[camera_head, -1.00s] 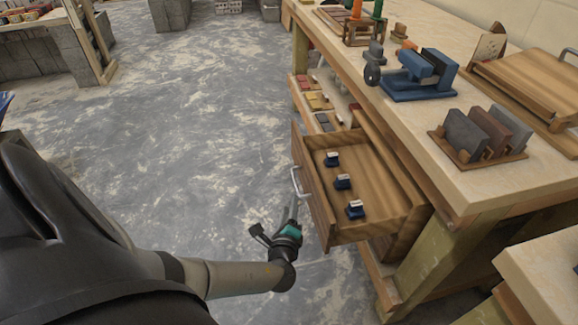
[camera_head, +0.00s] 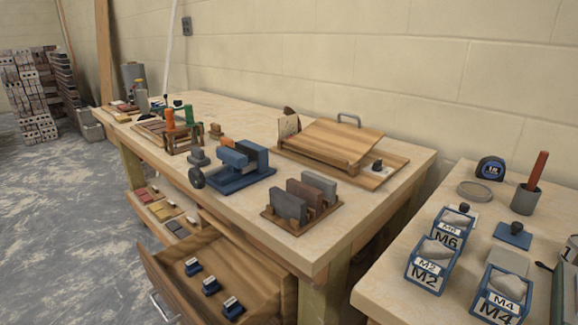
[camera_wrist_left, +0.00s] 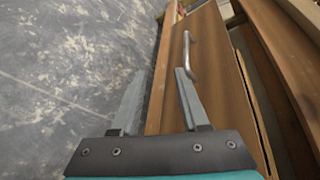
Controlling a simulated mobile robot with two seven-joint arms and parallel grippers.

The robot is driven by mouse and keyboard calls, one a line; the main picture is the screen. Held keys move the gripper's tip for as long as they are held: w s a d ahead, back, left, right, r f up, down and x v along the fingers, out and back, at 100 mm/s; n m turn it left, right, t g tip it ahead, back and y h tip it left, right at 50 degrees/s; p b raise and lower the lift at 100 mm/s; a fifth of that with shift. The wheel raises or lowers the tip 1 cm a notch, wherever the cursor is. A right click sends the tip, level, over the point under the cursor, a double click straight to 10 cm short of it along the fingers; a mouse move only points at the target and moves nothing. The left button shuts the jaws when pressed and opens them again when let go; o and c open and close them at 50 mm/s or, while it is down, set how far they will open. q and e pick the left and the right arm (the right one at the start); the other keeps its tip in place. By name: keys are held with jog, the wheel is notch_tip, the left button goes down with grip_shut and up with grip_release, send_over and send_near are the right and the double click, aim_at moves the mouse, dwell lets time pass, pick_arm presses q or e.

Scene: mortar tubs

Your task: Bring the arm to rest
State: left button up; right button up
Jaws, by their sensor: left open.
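My left gripper (camera_wrist_left: 159,73) shows only in the left wrist view, with its two fingers apart and nothing between them. It is close to the front (camera_wrist_left: 215,75) of the open wooden drawer. The metal drawer handle (camera_wrist_left: 188,55) lies just beyond the right fingertip; I cannot tell whether they touch. In the head view the drawer (camera_head: 225,262) stands pulled out under the workbench, its handle (camera_head: 162,307) at the bottom left. Neither gripper shows in the head view.
The drawer holds small blue pieces (camera_head: 210,286). The workbench (camera_head: 235,115) carries a blue vise-like tool (camera_head: 243,165), block samples (camera_head: 305,196) and a sloped wooden board (camera_head: 330,143). A right-hand table (camera_head: 385,283) holds labelled blue bins (camera_head: 433,262). Open floor (camera_head: 75,240) lies left.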

pick_arm(q)
jog(key=s+d+f+n+g+h+p, duration=0.2)
jog(key=s+d+f+n+g, duration=0.1)
jog(key=s, duration=0.7)
jog(key=s+d+f+n+g+h+p, duration=0.3)
jog(key=s+f+n, duration=0.3)
jog(key=s, duration=0.4)
jog(key=s+d+f+n+g+h+p, duration=0.2)
jog(key=s+d+f+n+g, duration=0.1)
jog(key=s, duration=0.7)
notch_tip(320, 180, down, 2)
jog(key=d+n, duration=0.1)
jog(key=n, duration=0.1)
jog(key=shift+s+d+f+n+h+p, duration=0.15)
jog(key=shift+s+d+n+h+p, duration=0.15)
jog(key=shift+s+d+p, duration=0.1)
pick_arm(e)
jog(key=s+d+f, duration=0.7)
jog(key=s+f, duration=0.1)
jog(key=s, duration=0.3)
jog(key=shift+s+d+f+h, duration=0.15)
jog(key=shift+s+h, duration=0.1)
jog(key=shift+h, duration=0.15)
